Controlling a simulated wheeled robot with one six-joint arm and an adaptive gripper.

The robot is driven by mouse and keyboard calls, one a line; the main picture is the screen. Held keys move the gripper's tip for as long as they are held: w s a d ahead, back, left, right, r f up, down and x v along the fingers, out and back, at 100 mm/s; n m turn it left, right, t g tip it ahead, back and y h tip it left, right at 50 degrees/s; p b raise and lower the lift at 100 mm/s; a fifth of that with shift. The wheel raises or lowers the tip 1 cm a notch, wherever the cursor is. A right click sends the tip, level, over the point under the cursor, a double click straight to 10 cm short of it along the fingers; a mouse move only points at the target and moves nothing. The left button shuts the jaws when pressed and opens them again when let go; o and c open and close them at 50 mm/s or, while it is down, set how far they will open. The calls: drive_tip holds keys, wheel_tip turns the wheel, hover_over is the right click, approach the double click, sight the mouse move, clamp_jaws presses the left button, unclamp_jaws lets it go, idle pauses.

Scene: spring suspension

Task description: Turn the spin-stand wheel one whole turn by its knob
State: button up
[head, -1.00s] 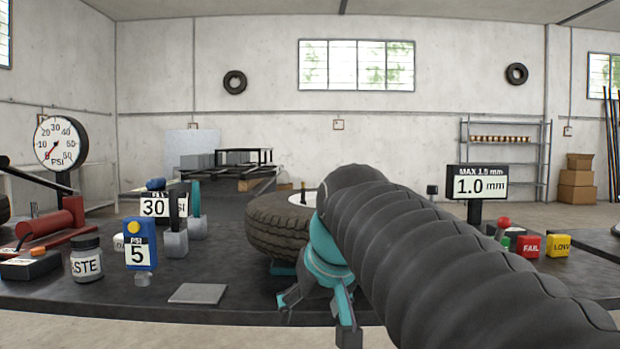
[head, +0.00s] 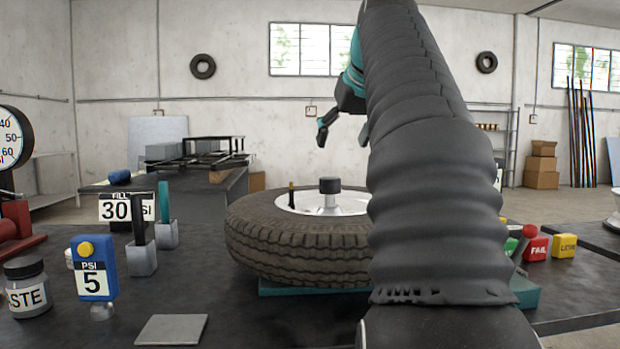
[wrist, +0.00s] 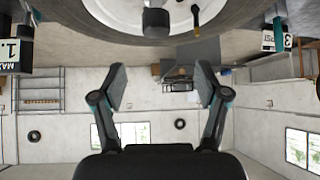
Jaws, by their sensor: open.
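The wheel is a black tyre (head: 295,245) with a pale rim (head: 352,202), lying flat on a teal base (head: 310,289). A black-topped cylinder (head: 330,185) on a silvery mount stands up from the rim. A thin dark post with brass (head: 291,196) stands left of it. I cannot tell for sure which is the knob. Both the cylinder (wrist: 157,22) and the post (wrist: 195,17) show in the wrist view. My gripper (head: 343,132) is open and empty, raised above the wheel, touching nothing visible. Its spread fingers show in the wrist view (wrist: 160,84). My arm hides the wheel's right side.
Left of the wheel stand a blue "PSI 5" block (head: 94,268), a paste jar (head: 27,287), two grey-based handles (head: 142,259) and a "30 PSI" sign (head: 120,209). A grey plate (head: 172,329) lies in front. Red FAIL (head: 537,250) and yellow (head: 564,246) blocks stand right.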

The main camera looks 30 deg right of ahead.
sight(330, 178)
drive_tip(key=b+x, duration=0.1)
drive_tip(key=x, duration=0.3)
drive_tip(key=b+x, duration=0.1)
drive_tip(key=x, duration=0.4)
drive_tip(key=b+x, duration=0.1)
drive_tip(key=x, duration=0.3)
drive_tip(key=shift+w+d+f, duration=0.1)
drive_tip(key=shift+d+f, duration=0.1)
drive_tip(key=shift+d, duration=0.15)
clamp_jaws()
